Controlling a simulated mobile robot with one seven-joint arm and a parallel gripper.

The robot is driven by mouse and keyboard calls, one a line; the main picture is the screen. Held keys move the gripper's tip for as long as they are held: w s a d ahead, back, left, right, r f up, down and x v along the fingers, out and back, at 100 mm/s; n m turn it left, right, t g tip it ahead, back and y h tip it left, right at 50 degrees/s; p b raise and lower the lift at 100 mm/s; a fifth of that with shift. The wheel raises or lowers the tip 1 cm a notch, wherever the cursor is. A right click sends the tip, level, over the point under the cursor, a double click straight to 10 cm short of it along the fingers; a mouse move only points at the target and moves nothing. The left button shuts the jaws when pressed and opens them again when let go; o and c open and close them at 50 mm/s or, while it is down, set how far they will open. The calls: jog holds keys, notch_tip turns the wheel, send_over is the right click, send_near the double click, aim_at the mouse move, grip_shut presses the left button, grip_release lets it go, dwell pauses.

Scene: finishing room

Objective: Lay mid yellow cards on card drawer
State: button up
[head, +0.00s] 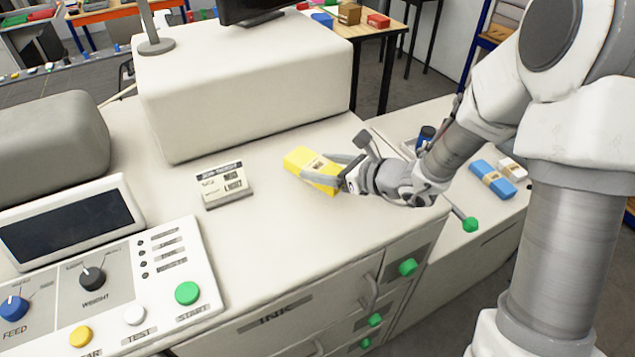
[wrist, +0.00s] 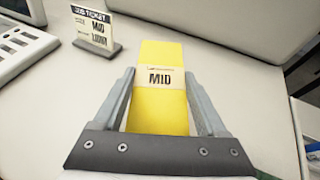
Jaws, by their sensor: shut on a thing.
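The mid yellow cards (head: 298,158) are a yellow pack with a pale band, and the band reads MID in the wrist view (wrist: 160,120). My gripper (head: 325,170) is shut on the pack, with one finger along each long side; it also shows in the wrist view (wrist: 160,82). The pack is over the white machine top, and I cannot tell whether it touches the top. Drawer fronts with green knobs (head: 407,267) are on the machine's front. I cannot tell which part is the card drawer.
A job ticket stand (head: 226,185) is left of the pack. A control panel (head: 110,285) with knobs and buttons is at the front left. A tall white housing (head: 245,80) rises behind. A blue pack (head: 492,183) lies on the lower surface at the right.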

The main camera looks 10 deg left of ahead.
aim_at(318, 194)
jog(key=shift+s+a+f, duration=0.25)
jog(key=shift+a+f, duration=0.15)
jog(key=shift+f, duration=1.85)
jog(key=shift+f, duration=0.15)
jog(key=o, duration=1.5)
